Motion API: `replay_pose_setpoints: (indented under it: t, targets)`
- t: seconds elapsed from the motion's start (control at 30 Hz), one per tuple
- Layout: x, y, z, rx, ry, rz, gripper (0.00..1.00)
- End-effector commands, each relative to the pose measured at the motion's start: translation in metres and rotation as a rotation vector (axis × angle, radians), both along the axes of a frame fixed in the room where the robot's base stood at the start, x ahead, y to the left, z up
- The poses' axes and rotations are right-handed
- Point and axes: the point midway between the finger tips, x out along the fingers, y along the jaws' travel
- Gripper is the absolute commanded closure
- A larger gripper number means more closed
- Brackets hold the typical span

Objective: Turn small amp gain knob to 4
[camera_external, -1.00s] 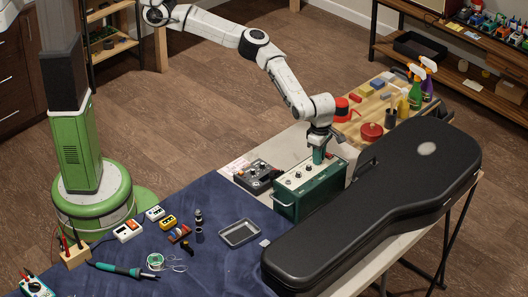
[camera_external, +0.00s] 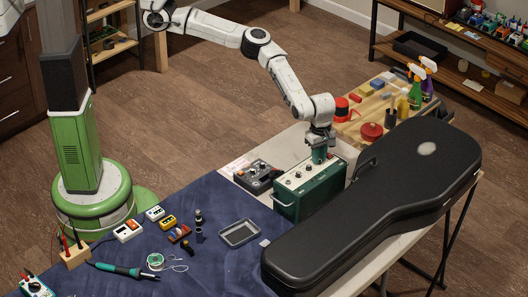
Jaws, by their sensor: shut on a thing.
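The small amp (camera_external: 303,196) is a green box with a pale top panel that carries several dark knobs. It stands on the table between a dark pedal-like unit and the guitar case. My gripper (camera_external: 319,155) points straight down over the far end of the amp's panel. It is shut on a knob there, which its fingers hide. I cannot read the knob's number or see where its pointer stands. The other knobs toward the near end of the panel are uncovered.
A black guitar case (camera_external: 375,205) lies close along the amp's right side. A dark unit with knobs (camera_external: 258,176) sits just left of the amp. A metal tray (camera_external: 239,232) and small tools lie on the blue cloth (camera_external: 215,270). Spray bottles (camera_external: 415,88) stand behind.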

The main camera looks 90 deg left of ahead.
Motion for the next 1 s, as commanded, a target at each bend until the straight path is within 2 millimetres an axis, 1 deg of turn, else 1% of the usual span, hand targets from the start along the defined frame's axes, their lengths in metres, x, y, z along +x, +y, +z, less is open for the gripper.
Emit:
replay_pose_setpoints:
  t: [0.37, 0.4, 0.63, 0.87, 1.0]
  targets:
    - [0.0015, -0.0002, 0.0017, -0.002, -0.005, -0.004, 1.0]
    - [0.0015, -0.0002, 0.0017, -0.002, -0.004, -0.004, 0.78]
    - [0.0009, -0.0001, 0.0009, -0.001, -0.002, -0.003, 0.56]
    - [0.0005, -0.0002, 0.0009, -0.001, -0.002, -0.004, 0.55]
    - [0.0011, -0.0004, 0.0089, -0.002, -0.002, -0.004, 0.55]
